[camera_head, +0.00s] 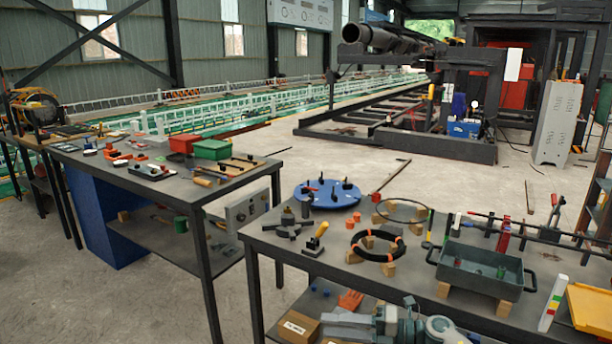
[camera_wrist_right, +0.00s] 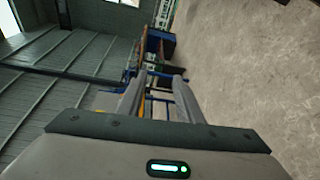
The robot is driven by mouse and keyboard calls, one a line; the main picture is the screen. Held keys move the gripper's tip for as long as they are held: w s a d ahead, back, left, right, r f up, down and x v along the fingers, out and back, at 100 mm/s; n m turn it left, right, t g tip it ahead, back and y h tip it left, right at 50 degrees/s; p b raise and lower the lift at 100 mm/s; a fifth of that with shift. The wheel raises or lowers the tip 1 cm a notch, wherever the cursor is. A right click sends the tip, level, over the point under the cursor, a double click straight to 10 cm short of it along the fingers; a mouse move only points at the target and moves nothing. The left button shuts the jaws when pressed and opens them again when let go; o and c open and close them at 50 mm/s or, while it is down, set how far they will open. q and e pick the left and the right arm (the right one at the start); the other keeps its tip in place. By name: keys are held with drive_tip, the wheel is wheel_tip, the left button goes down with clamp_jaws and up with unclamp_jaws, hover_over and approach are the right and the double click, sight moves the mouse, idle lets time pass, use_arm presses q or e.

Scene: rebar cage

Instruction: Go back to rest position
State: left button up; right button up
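My right gripper shows in the right wrist view (camera_wrist_right: 159,80). Its two grey fingers stand apart with a gap between them, and nothing is held. Behind the fingers are blue and dark frame parts, too small to tell apart. My left gripper is not seen in any view.
In the head view a near workbench (camera_head: 459,288) holds a grey tray (camera_head: 480,268), a blue disc (camera_head: 327,195) and a black ring (camera_head: 377,246). A second bench (camera_head: 190,190) stands left with a green bin (camera_head: 211,149). Concrete floor (camera_head: 290,150) lies open behind.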

drive_tip(key=s+d+f+m+t+h, duration=0.35)
drive_tip(key=f+m, duration=0.45)
drive_tip(key=f, duration=0.3)
drive_tip(key=s+d+f+m+t+h, duration=0.2)
drive_tip(key=s+d+f+m+h, duration=0.15)
drive_tip(key=f+m, duration=0.55)
drive_tip(key=s+d+f+m+t+h, duration=0.25)
drive_tip(key=s+f+m+h, duration=0.35)
drive_tip(key=f, duration=0.6)
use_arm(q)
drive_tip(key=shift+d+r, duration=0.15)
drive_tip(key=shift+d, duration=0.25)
use_arm(e)
drive_tip(key=s+f+m+g, duration=0.2)
drive_tip(key=s+f, duration=0.4)
drive_tip(key=s, duration=0.3)
drive_tip(key=s+d+f+m+g+h, duration=0.1)
drive_tip(key=s+f+m, duration=0.3)
drive_tip(key=s, duration=0.6)
drive_tip(key=s+d+f+m+g+h, duration=0.1)
drive_tip(key=s+f+m+g, duration=0.2)
drive_tip(key=s+f, duration=0.5)
drive_tip(key=shift+s+d+f+g, duration=0.25)
drive_tip(key=shift+s+f+g, duration=0.2)
drive_tip(key=shift+s, duration=0.5)
